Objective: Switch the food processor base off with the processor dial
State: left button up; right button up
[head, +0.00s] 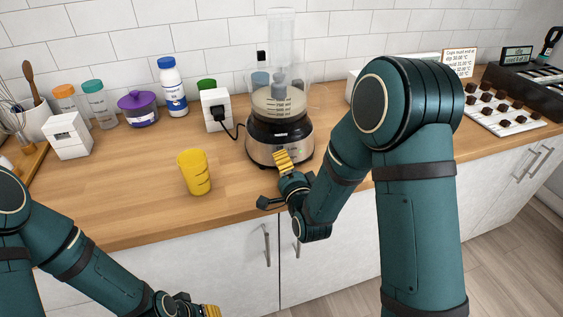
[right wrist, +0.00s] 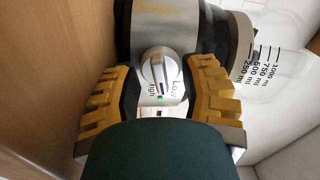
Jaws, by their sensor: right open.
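The food processor base (head: 262,150), a steel and black drum with a clear bowl on top, stands near the counter's front edge. My right gripper (head: 284,160) is in front of it. In the right wrist view, the processor dial (right wrist: 158,66) is a round silver knob on a steel panel, with "High" and "Low" marks and a small lit green light (right wrist: 160,98) below. The yellow fingers of my right gripper (right wrist: 162,72) are open, one on each side of the dial. Whether they touch it is unclear. My left gripper (head: 200,309) is cut off by the bottom edge.
A yellow cup (head: 195,172) stands left of the processor. A white socket box (head: 216,110) with a black plug and cord is behind it. Jars and a bottle (head: 172,90) line the wall. A tray of dark pieces (head: 505,112) is at right. The front-left counter is clear.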

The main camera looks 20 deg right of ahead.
jog(key=shift+o, duration=0.2)
jog(key=shift+s, duration=0.1)
grip_shut()
jog(key=shift+n, duration=0.4)
jog(key=n, duration=0.6)
jog(key=shift+n, duration=0.3)
jog(key=n, duration=0.3)
jog(key=shift+n, duration=0.3)
jog(key=shift+d+n, duration=0.1)
jog(key=shift+n, duration=1.9)
